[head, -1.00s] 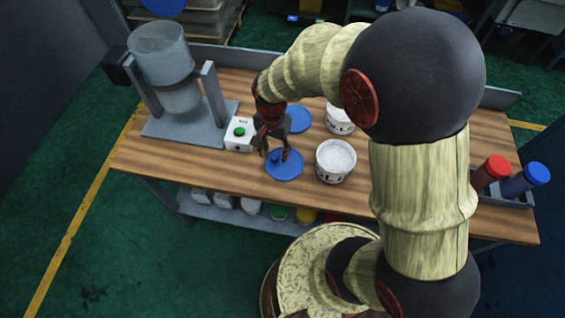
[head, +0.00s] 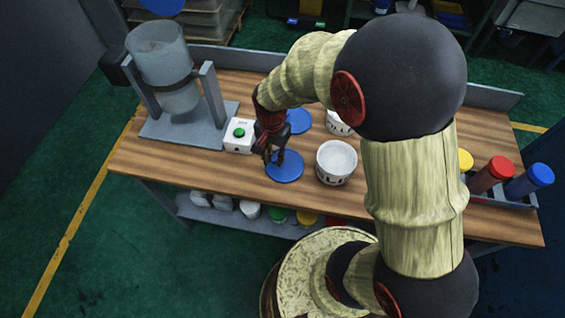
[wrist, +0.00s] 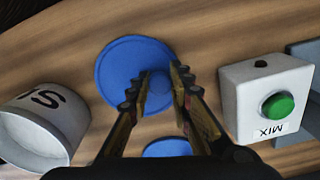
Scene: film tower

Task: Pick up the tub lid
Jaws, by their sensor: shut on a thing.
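A round blue tub lid (head: 287,171) with a raised knob lies at the front of the wooden bench, left of the nearer white tub (head: 336,163). My gripper (head: 275,159) points down over this lid. In the wrist view, the lid (wrist: 122,66) has its knob (wrist: 158,88) between my two fingertips (wrist: 155,84), which are shut on it. The lid appears flat; I cannot make out a gap beneath it. A second blue lid (head: 299,119) lies farther back, and its edge also shows low in the wrist view (wrist: 167,148).
A white box with a green MIX button (head: 239,134) stands just left of my gripper. A hopper on a grey stand (head: 165,75) is at the back left. Another white tub (head: 340,120) stands behind the nearer one.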

